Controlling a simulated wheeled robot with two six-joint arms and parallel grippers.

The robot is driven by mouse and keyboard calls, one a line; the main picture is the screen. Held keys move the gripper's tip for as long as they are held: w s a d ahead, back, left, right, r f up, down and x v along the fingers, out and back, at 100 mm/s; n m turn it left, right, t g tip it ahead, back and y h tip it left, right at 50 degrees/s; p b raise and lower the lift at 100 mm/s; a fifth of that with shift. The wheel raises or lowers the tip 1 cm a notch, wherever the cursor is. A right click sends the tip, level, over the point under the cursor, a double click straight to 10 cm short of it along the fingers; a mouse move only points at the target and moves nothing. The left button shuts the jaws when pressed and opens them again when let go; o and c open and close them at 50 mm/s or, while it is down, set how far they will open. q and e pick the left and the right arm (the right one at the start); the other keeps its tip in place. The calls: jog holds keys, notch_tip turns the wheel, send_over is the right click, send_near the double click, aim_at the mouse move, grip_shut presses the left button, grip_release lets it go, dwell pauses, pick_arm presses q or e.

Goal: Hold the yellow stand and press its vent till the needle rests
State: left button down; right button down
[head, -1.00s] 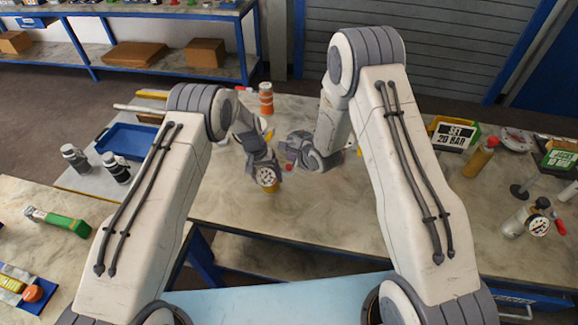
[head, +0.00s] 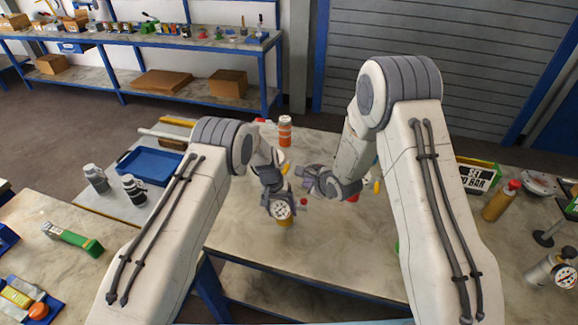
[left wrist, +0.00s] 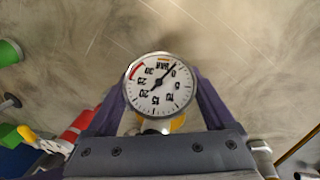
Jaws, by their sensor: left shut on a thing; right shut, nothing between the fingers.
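The yellow stand (head: 285,222) carries a round white dial gauge (head: 282,209) and is upright at the middle of the near table. My left gripper (head: 273,199) is shut on it, fingers either side of the gauge. The left wrist view shows the gauge face (left wrist: 160,83) upside down, a bit of yellow (left wrist: 177,123) below it. Its dark needle points to the upper right, close to the 0. A small red knob (head: 304,201), seemingly the vent, shows just right of the gauge. My right gripper (head: 306,174) is shut and empty, behind and above the knob; I see no contact.
An orange bottle (head: 285,130) stands behind the grippers. A blue tray (head: 150,166) and two grey vessels are at left. A sign box (head: 475,177), a tan bottle (head: 501,201) and another gauge vessel (head: 552,271) are at right. The table in front of the stand is clear.

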dwell(0.8)
pick_arm(q)
grip_release()
